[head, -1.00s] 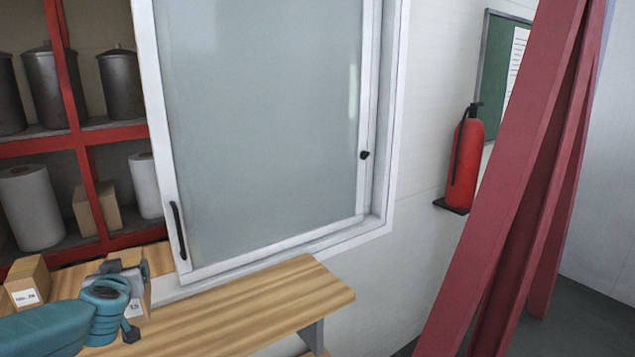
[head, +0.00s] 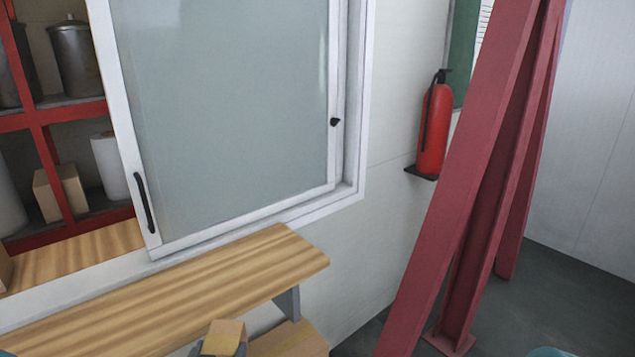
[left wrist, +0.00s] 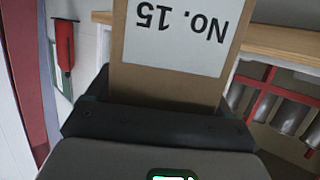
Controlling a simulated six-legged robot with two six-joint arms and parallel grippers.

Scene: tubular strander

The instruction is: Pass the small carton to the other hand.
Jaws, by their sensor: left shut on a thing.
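The small carton (head: 224,338) is brown and shows at the bottom of the head view, in front of the wooden counter. My left gripper (head: 220,346) is shut on it, mostly cut off by the frame's lower edge. In the left wrist view the carton (left wrist: 170,82) stands between the dark jaws of the left gripper (left wrist: 155,122), its white label reading "No. 15" upside down. My right gripper is not in view; only a bit of teal, likely my right arm, shows at the bottom right.
The wooden counter (head: 180,290) runs below a sliding window (head: 225,120). A tan box-like surface (head: 295,342) lies lower, beside the carton. Red beams (head: 470,190) lean at right, near a fire extinguisher (head: 434,130). Red shelves (head: 45,160) stand behind the opening at left.

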